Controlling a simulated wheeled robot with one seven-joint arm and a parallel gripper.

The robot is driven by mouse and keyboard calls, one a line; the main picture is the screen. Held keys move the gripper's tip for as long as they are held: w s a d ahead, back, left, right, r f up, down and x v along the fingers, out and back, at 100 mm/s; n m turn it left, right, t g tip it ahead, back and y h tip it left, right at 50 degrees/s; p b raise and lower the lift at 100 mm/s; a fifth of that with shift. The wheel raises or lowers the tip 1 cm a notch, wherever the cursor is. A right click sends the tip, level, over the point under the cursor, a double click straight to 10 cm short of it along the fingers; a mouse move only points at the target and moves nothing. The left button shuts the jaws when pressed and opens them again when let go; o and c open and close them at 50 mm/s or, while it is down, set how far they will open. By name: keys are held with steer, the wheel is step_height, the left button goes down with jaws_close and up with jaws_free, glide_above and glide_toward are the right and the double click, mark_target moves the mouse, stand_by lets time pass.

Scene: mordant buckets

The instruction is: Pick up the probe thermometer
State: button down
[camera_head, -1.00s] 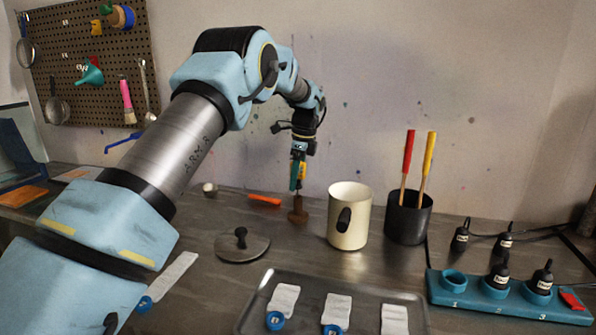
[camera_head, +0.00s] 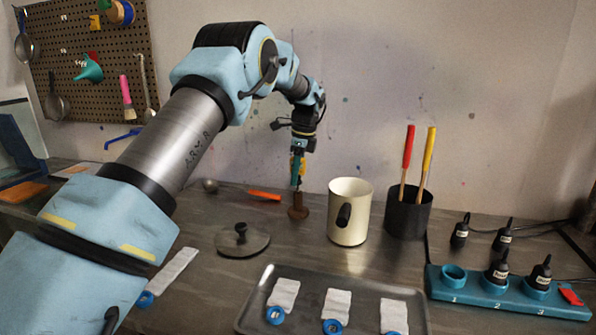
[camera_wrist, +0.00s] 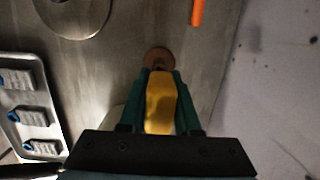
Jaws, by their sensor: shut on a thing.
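The probe thermometer (camera_wrist: 161,100) shows its yellow body between the two green fingers of my gripper (camera_wrist: 160,88) in the wrist view. The gripper is shut on it. In the head view my gripper (camera_head: 298,172) points down, with the yellow body partly hidden by the fingers. Just below is a small round brown holder (camera_head: 298,212) on the table. It also shows beyond the thermometer in the wrist view (camera_wrist: 157,54). The thermometer appears upright over the holder. I cannot tell whether its tip is still inside.
A cream pot (camera_head: 349,222) stands close right of the holder, with a dark canister (camera_head: 408,216) of red- and yellow-handled tools beyond. A lid (camera_head: 242,240) and an orange item (camera_head: 264,195) lie left. A tray (camera_head: 262,292) and a teal bottle rack (camera_head: 465,290) are in front.

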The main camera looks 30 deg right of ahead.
steer(key=shift+r, duration=0.1)
step_height(320, 180, up, 18)
steer(key=shift+b, duration=0.35)
stand_by(0.4)
steer(key=shift+p, duration=0.5)
